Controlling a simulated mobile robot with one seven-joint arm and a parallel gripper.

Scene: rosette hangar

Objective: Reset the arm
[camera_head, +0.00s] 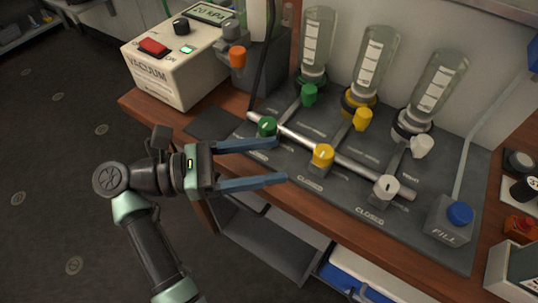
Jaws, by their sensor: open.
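My gripper (283,161) is open and empty, with its two blue fingers spread apart and pointing right. It is over the front edge of the wooden bench (152,115). The upper fingertip appears close to the green knob (267,126) in the picture, and the lower one lies left of the yellow knob (322,156). I cannot tell whether the fingers touch anything. My arm reaches up from the bottom of the picture to the gripper.
A cream vacuum box (167,77) with a red switch stands at the back left. Three clear cylinders (371,62) stand behind a metal pipe (349,164) with a white knob (386,188). A blue FILL button (459,214) is at right. Open floor (50,180) lies left.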

